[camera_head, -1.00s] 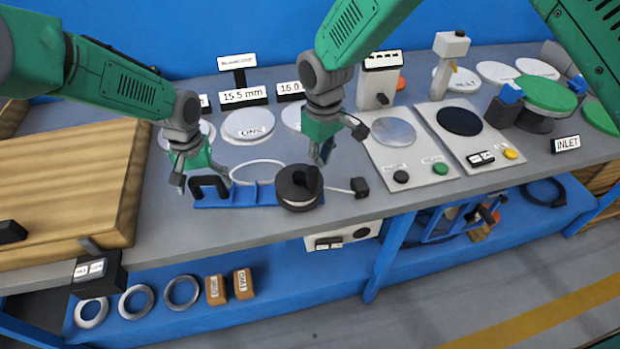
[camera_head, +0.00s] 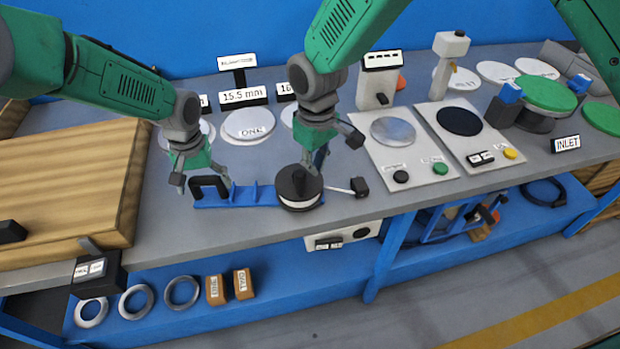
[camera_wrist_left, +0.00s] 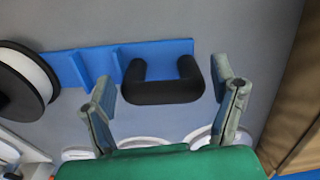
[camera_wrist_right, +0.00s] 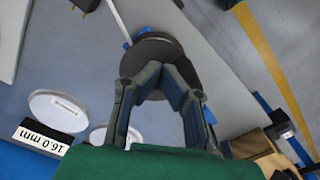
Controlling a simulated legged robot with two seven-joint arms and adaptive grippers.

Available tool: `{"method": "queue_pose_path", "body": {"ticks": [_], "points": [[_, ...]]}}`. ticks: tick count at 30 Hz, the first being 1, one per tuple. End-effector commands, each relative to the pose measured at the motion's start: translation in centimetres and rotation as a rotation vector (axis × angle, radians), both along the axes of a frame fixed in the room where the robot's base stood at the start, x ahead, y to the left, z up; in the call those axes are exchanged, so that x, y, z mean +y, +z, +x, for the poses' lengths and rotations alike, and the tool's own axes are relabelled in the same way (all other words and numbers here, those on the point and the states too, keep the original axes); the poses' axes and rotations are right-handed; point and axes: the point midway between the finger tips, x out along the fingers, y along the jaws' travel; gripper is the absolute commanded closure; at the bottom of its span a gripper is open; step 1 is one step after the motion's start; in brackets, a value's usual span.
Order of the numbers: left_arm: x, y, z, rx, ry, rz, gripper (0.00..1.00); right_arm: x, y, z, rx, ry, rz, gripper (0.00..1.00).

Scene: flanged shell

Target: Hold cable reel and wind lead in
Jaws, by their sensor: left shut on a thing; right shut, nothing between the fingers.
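The cable reel has a black drum (camera_head: 300,189) with a white band, on a blue base bar (camera_head: 238,195) with a black U-shaped handle (camera_head: 208,184). My left gripper (camera_head: 199,187) is shut on the handle; the left wrist view shows its fingers at both ends of the handle (camera_wrist_left: 165,92). My right gripper (camera_head: 316,166) is shut and empty, low over the drum's back edge; the drum (camera_wrist_right: 160,48) also shows beyond its fingers in the right wrist view. A short white lead (camera_head: 338,190) runs from the drum to a black plug (camera_head: 359,187) on the bench.
White discs (camera_head: 249,124) and size signs (camera_head: 243,96) stand behind the reel. A grey panel with buttons (camera_head: 412,152) is to the right of the plug. A wooden box (camera_head: 70,190) is at the left. The bench front edge runs close in front of the reel.

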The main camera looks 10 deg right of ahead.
Motion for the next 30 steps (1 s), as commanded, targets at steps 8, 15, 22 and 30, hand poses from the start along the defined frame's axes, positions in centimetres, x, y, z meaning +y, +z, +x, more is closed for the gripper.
{"method": "queue_pose_path", "body": {"ticks": [8,15,22,30], "points": [[-0.1,-0.2,-0.2,0.003,-0.001,-0.002,0.73,-0.1,3.0,0.2,-0.005,-0.001,0.001,1.0],[-0.1,-0.2,-0.2,0.003,-0.002,-0.002,0.73,-0.1,5.4,0.2,-0.004,-0.002,0.0,1.0],[-0.1,-0.2,-0.2,0.003,-0.004,-0.001,0.73,-0.1,7.4,0.2,-0.004,-0.002,0.0,1.0],[-0.1,-0.2,-0.2,0.003,-0.005,-0.001,0.73,-0.1,7.9,0.1,-0.003,-0.001,0.001,1.0]]}}
